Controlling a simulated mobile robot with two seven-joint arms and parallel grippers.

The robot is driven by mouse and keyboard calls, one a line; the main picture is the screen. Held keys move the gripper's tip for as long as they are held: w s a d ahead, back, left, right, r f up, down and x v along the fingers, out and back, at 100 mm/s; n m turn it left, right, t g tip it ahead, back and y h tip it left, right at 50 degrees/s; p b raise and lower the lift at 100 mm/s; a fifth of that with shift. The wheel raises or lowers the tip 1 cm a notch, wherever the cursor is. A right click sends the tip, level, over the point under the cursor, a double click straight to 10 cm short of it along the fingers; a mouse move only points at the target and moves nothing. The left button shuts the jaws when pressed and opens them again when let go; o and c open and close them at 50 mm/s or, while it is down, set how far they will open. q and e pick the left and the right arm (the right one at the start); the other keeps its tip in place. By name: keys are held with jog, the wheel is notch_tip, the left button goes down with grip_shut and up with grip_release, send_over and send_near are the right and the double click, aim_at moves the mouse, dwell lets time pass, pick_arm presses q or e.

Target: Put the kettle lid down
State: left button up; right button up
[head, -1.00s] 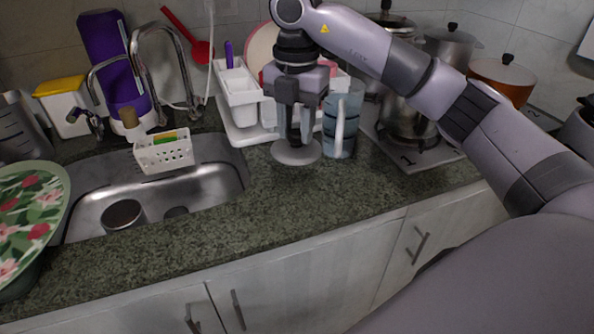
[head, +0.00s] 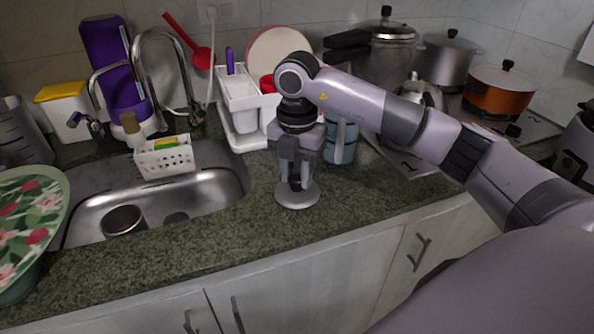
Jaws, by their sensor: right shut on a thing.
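The kettle lid (head: 297,195) is a round grey metal disc with a dark knob, over the green granite counter (head: 255,222) right of the sink. My right gripper (head: 297,184) points straight down and is shut on the lid's knob. The lid is level and low over the counter; I cannot tell whether it touches it. The kettle (head: 420,92) stands on the stove at the back right, partly hidden behind my right arm. My left gripper is not in view.
A blue-grey pitcher (head: 341,140) stands just behind the gripper, near the white dish rack (head: 240,110). The sink (head: 225,187) is to the left. Pots, including an orange one (head: 497,93), stand at the right. Counter in front of the lid is clear.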

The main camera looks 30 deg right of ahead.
aim_at(297, 178)
jog(key=o, duration=1)
jog(key=shift+f, duration=0.1)
jog(key=shift+o, duration=0.2)
notch_tip(297, 178, up, 12)
jog(key=p, duration=0.1)
